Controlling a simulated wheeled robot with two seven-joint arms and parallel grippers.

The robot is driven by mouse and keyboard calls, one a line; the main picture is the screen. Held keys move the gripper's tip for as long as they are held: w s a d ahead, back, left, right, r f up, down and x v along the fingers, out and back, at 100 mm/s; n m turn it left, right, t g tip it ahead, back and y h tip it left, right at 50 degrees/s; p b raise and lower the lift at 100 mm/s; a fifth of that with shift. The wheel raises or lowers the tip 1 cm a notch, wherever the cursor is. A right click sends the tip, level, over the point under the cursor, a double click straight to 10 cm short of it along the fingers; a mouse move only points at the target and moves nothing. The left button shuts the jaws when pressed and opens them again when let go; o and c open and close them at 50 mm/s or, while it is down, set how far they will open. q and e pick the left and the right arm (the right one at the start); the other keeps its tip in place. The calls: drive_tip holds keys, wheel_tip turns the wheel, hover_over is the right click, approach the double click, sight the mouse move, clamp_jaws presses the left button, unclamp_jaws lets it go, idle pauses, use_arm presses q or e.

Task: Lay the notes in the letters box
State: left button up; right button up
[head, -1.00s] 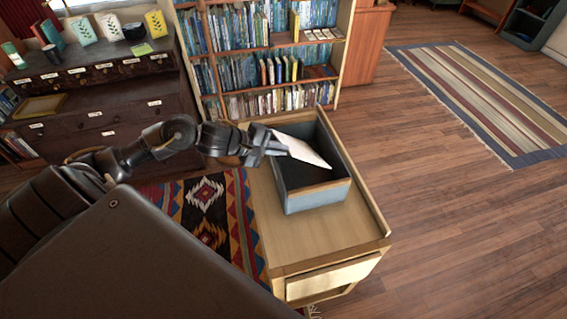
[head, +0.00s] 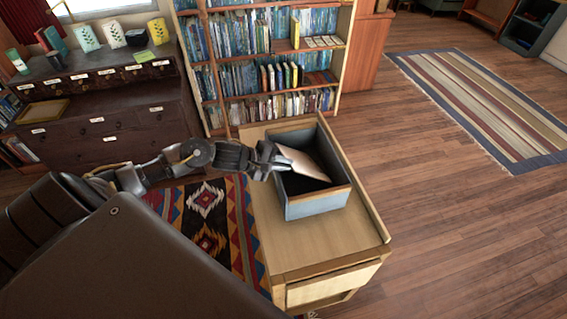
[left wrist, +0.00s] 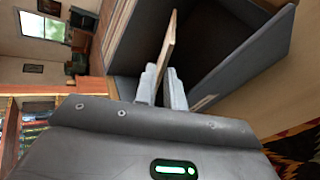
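The notes (head: 303,163) are a flat pale sheet or thin stack, tilted, with their far part inside the box opening. In the left wrist view the notes (left wrist: 168,52) show edge-on between the fingers. My left gripper (head: 277,163) is shut on their near edge, at the left rim of the box. It also shows in the left wrist view (left wrist: 162,86). The letters box (head: 320,203) is a grey-blue open box on a light wooden cabinet. Its dark inside also shows in the left wrist view (left wrist: 222,62). My right gripper is not in view.
The wooden cabinet top (head: 290,245) is bare in front of the box and has a raised right edge. A bookcase (head: 262,75) stands behind. A dark drawer chest (head: 95,125) stands at left. A patterned rug (head: 205,210) lies beside the cabinet.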

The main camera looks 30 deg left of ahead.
use_arm(q)
drive_tip(key=v, duration=1.2)
idle(0.4)
